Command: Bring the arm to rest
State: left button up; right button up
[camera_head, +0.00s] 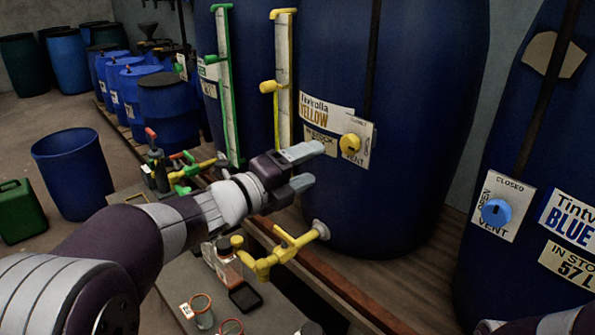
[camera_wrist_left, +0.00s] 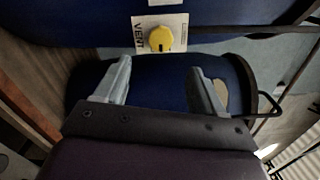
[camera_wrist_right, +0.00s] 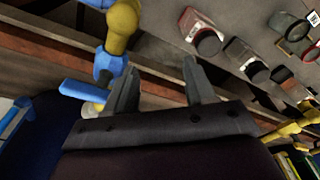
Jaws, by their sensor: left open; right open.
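My left gripper (camera_head: 308,167) is open and empty in the head view, its arm reaching in from the lower left. It is held in front of the yellow vat (camera_head: 400,110), below and left of the yellow vent knob (camera_head: 350,145). In the left wrist view the open fingers (camera_wrist_left: 158,68) have nothing between them, and the yellow knob (camera_wrist_left: 160,39) is beyond them. My right gripper (camera_wrist_right: 160,65) is open and empty in the right wrist view, close to a blue tap handle (camera_wrist_right: 88,91). I cannot make out the right gripper in the head view.
The yellow tap (camera_head: 268,256) sticks out below my left gripper. The blue vat (camera_head: 520,110) with its blue vent knob (camera_head: 494,211) stands at right. Jars (camera_head: 202,312) stand on the grey bench. A blue open barrel (camera_head: 72,172) and a green can (camera_head: 20,212) are at left.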

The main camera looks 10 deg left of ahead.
pick_arm(q)
jog(key=shift+v, duration=1.05)
